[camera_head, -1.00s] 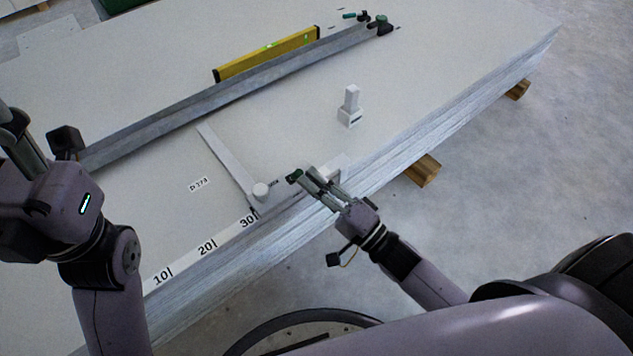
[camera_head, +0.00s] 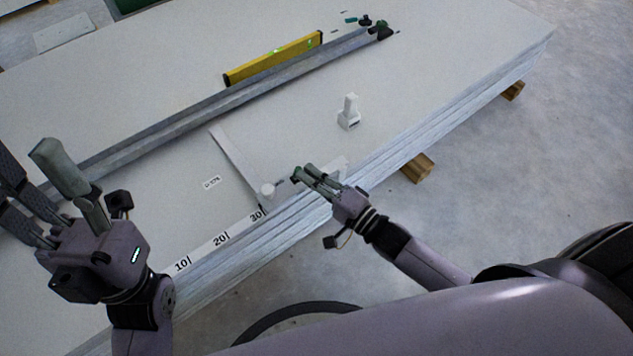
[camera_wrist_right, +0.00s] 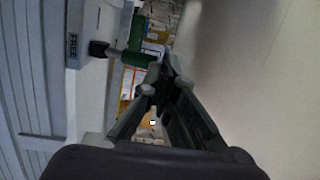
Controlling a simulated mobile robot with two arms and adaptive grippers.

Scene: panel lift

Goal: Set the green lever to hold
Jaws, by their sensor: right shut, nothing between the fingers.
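The green lever (camera_wrist_right: 138,42) shows in the right wrist view, beside a black knob and a pale fitting with a small dark label. In the head view only a small green bit of it (camera_head: 297,172) shows at my right fingertips. My right gripper (camera_head: 304,173) is shut with nothing between its fingers. Its tips are close to the lever; I cannot tell whether they touch. In the right wrist view the fingers (camera_wrist_right: 158,78) come together just below the green part. My left gripper (camera_head: 42,170) is open and empty, above the panels at the left.
A stack of white panels (camera_head: 440,60) rests on wooden blocks (camera_head: 417,167). A scale (camera_head: 217,242) runs along the edge.

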